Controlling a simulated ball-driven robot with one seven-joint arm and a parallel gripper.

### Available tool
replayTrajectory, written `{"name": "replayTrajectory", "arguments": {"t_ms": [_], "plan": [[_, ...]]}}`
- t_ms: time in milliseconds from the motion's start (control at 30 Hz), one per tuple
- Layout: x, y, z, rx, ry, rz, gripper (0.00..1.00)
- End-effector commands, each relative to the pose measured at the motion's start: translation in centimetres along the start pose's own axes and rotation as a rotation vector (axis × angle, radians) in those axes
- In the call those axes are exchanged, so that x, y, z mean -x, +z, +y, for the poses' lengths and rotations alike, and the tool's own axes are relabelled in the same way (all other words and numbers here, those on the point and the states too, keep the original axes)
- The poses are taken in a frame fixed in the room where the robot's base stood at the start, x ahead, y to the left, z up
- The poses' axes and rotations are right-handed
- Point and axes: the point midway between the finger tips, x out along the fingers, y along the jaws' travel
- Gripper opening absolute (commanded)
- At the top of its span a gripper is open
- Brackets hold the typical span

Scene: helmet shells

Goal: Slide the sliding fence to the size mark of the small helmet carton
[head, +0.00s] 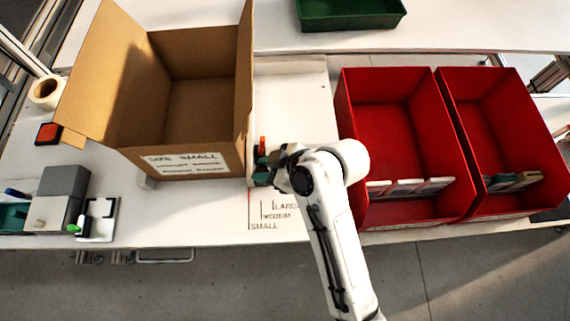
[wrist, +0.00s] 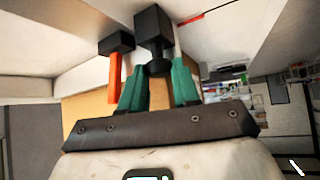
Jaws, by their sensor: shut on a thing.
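The open cardboard carton (head: 185,135), labelled small, stands on the white bench. The sliding fence (head: 251,172) is a thin pale upright against or very near its right side; the arm partly hides it. An orange lever (head: 262,143) stands by the fence and shows in the wrist view (wrist: 115,78). My gripper (head: 262,176) has its teal fingers (wrist: 158,88) shut on the fence's black knob (wrist: 154,28). The size marks (head: 270,214) are lines labelled small, medium and large on the bench. The fence's front end appears roughly in line with the red small line (head: 249,208).
Two red bins (head: 395,145) (head: 500,140) with small packs inside stand right of my arm. A green tray (head: 350,12) is at the back. A tape roll (head: 46,93), a red-topped button box (head: 48,133) and grey blocks (head: 62,190) lie left. Bare bench lies right of the fence.

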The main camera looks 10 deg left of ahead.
Motion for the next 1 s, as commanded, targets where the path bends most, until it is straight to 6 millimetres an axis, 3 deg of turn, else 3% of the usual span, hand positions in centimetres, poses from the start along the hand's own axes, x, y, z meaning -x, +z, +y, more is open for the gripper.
{"name": "replayTrajectory", "arguments": {"t_ms": [267,300,500,800,1000], "plan": [[-0.1,-0.2,0.0,0.002,0.001,0.004,0.0],[-0.1,-0.2,0.0,0.002,0.001,0.004,0.34],[0.0,-0.1,0.0,0.001,0.001,0.003,0.53],[0.2,-0.1,0.0,0.0,0.001,0.002,0.54],[2.8,-0.1,0.1,0.0,0.004,0.004,0.54]]}}
